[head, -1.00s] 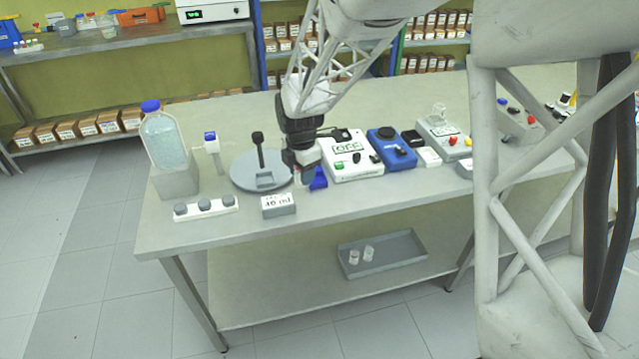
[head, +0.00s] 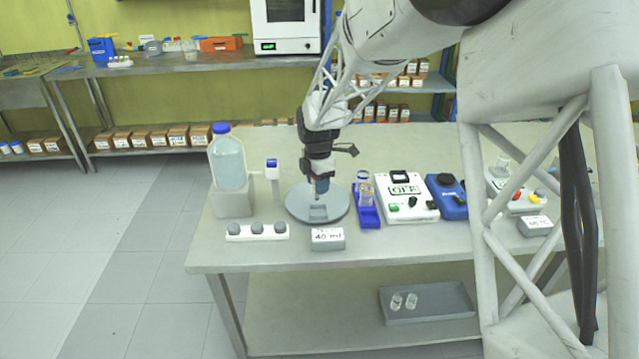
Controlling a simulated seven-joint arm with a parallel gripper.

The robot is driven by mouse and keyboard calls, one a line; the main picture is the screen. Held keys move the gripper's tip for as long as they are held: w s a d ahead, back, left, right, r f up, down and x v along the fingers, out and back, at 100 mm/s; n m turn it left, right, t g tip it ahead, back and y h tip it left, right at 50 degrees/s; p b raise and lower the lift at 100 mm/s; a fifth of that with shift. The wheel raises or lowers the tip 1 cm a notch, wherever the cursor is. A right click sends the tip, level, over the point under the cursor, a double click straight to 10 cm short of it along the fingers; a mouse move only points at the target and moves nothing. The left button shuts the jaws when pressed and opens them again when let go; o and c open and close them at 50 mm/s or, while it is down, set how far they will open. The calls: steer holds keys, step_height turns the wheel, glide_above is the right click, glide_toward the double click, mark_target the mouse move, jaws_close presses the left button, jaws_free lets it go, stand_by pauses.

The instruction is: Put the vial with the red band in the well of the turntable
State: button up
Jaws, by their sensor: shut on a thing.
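The turntable (head: 296,207) is a round grey disc on the bench, with a light grey block near its front edge; its well is too small to make out. My gripper (head: 320,190) is over the turntable, pointing down behind that block. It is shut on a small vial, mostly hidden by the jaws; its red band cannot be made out. I cannot tell whether the vial touches the turntable. A blue rack (head: 368,215) just right of the turntable holds clear glassware with an amber tint.
A bottle with a blue cap (head: 228,165) stands on a grey block at left. A white strip with grey knobs (head: 257,232) and a "40 ml" label block (head: 327,239) lie in front. A white device (head: 408,200) and a blue device (head: 447,197) stand right of the rack.

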steer(key=shift+f, duration=0.15)
steer(key=shift+f, duration=1.9)
steer(key=shift+f, duration=1.15)
stand_by(0.6)
steer(key=shift+a, duration=0.15)
stand_by(1.0)
